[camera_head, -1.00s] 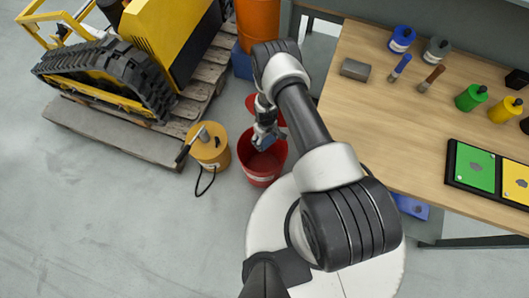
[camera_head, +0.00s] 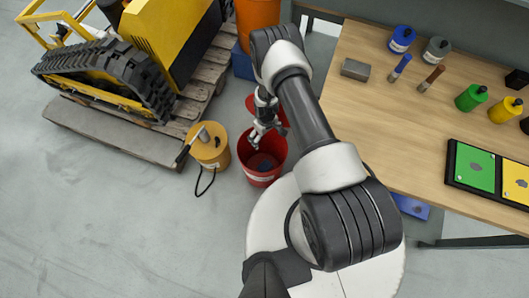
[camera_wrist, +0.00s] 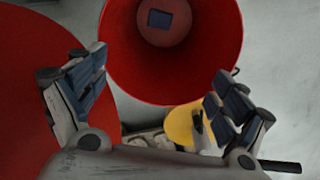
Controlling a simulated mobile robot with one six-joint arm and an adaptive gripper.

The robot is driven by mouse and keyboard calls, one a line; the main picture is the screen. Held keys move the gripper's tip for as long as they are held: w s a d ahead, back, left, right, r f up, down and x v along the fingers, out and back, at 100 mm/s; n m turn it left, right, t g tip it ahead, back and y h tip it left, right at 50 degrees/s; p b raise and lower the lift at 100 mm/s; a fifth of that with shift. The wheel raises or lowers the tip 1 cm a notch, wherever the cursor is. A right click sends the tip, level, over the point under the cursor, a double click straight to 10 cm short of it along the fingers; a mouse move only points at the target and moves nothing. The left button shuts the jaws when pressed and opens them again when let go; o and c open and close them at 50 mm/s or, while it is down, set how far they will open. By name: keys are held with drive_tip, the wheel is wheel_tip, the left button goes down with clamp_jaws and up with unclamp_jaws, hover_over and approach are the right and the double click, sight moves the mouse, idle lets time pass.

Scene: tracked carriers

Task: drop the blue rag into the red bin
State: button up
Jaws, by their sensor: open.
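The red bin (camera_head: 260,178) stands on the floor beside my base, its open top facing up. It also shows in the wrist view (camera_wrist: 225,55), which looks down into it. The blue rag (camera_head: 264,164) lies inside the bin. In the wrist view the rag (camera_wrist: 160,19) is a small blue rectangle flat on the bin's bottom. My gripper (camera_head: 258,138) is above the bin's opening, open and empty. In the wrist view its two fingers stand wide apart (camera_wrist: 158,82), with nothing between them.
A yellow pump canister (camera_head: 207,150) stands close left of the bin. Another red round thing (camera_head: 281,112) is just behind it. A wooden bench (camera_head: 410,110) with bottles and trays is to the right. A tracked machine (camera_head: 120,75) sits on a pallet at the left.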

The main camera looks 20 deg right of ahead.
wheel_tip(320, 180, up, 9)
drive_tip(key=shift+f, duration=0.2)
idle(0.4)
